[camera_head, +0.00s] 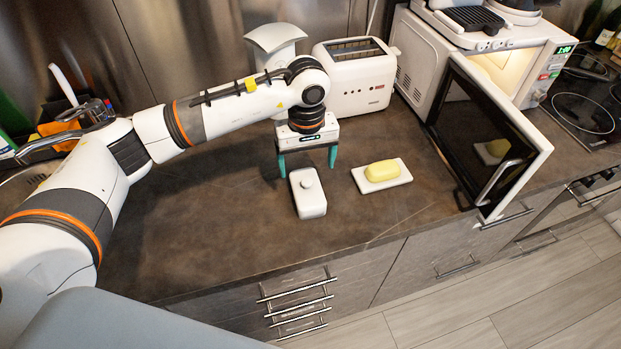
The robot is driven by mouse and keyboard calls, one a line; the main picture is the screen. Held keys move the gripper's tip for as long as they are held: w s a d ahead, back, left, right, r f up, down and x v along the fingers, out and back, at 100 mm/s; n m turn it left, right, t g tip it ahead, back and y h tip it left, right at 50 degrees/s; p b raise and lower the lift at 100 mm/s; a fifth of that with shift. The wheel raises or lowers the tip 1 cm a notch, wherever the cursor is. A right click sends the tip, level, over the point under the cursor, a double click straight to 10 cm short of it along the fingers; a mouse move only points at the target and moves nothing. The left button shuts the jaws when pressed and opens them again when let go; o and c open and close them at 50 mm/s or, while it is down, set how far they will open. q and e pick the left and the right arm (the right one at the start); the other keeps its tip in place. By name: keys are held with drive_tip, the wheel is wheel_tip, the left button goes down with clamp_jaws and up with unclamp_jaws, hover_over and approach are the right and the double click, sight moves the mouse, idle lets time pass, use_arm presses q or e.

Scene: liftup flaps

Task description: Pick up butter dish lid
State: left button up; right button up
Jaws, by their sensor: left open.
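The white butter dish lid (308,198), a rounded box with a small round knob on top, rests on the dark countertop. To its right, apart from it, lies the white butter dish base (398,180) with a yellow block of butter (382,171) on it. My left gripper (308,168) is open and empty, its two teal fingers pointing down above and just behind the lid's knob. The fingers stand apart, one on each side of the lid's far end; whether they touch it cannot be told. My right gripper is not in view.
A white toaster (355,80) stands behind the lid. A white microwave (425,60) with its dark door (485,135) swung open is at the right, beside a stove (585,100). A sink area with an orange cloth is at the left. The counter (220,220) left of the lid is clear.

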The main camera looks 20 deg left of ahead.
sight(308, 182)
use_arm(q)
drive_tip(key=f, duration=0.1)
drive_tip(key=f+p, duration=0.1)
drive_tip(key=f, duration=0.1)
drive_tip(key=shift+s+f, duration=0.25)
drive_tip(key=shift+s, duration=0.1)
drive_tip(key=shift+w+f, duration=0.2)
drive_tip(key=shift+f, duration=0.1)
drive_tip(key=shift+w+f+p, duration=0.1)
drive_tip(key=shift+f+p, duration=0.75)
drive_tip(key=shift+f, duration=0.1)
wheel_tip(308, 182, down, 2)
drive_tip(key=shift+f+p, duration=0.15)
drive_tip(key=shift+p, duration=0.2)
drive_tip(key=shift+f, duration=0.45)
drive_tip(key=shift+c, duration=0.4)
drive_tip(key=c, duration=0.9)
drive_tip(key=shift+w, duration=0.1)
drive_tip(key=shift+c, duration=0.8)
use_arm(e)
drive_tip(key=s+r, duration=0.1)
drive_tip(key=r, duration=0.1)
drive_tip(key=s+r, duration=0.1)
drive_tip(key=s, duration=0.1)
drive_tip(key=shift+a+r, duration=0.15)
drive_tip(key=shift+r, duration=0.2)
